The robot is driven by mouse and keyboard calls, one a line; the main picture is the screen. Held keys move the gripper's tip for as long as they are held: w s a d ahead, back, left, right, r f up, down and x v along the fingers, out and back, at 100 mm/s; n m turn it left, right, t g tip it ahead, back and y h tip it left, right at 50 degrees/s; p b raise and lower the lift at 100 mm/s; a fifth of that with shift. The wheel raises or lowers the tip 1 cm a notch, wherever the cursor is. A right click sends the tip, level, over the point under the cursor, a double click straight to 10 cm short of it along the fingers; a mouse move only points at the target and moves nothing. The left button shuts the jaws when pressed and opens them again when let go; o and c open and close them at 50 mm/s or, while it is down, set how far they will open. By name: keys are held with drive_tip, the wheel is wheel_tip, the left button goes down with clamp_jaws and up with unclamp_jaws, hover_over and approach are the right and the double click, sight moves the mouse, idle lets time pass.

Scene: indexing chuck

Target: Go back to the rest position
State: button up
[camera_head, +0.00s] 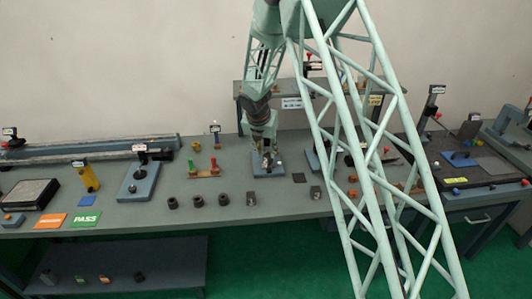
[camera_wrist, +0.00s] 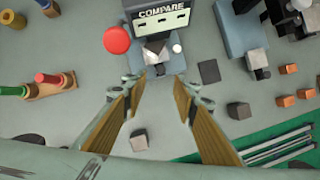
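My gripper (camera_head: 268,163) hangs from my arm over the blue compare fixture (camera_head: 257,172) near the middle of the bench. In the wrist view my gripper (camera_wrist: 158,90) is open, its two tan-padded fingers wide apart with nothing between the tips. Beyond the tips stands the fixture with its COMPARE sign (camera_wrist: 160,12); a metallic block (camera_wrist: 156,52) sits on it, between a red round knob (camera_wrist: 117,40) and a small white one. A grey block (camera_wrist: 139,140) lies on the bench, seen between the fingers.
Several dark cylinders (camera_head: 197,200) and a grey block (camera_head: 251,198) stand along the bench's front. A wooden rack (camera_head: 204,172) with green and red pegs is to the left. A raised shelf (camera_head: 290,88) is behind my arm. My lattice arm hides part of the right side.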

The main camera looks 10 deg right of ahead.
idle(0.3)
drive_tip(key=s+d+r+m+b, duration=0.35)
drive_tip(key=s+r+m, duration=0.45)
drive_tip(key=s+r, duration=0.5)
drive_tip(key=s+d+r+m+b, duration=0.2)
drive_tip(key=s+r+m+b, duration=0.35)
drive_tip(key=s+r, duration=0.75)
drive_tip(key=s+a+f+m+y+b, duration=0.1)
drive_tip(key=s+m+b, duration=0.2)
drive_tip(key=s+m, duration=0.5)
drive_tip(key=s+a+f+m+y+b, duration=0.1)
drive_tip(key=s+m, duration=0.8)
drive_tip(key=s, duration=2.3)
drive_tip(key=shift+s+a+f+b, duration=0.15)
drive_tip(key=shift+a+f+b, duration=0.45)
drive_tip(key=shift+b, duration=0.3)
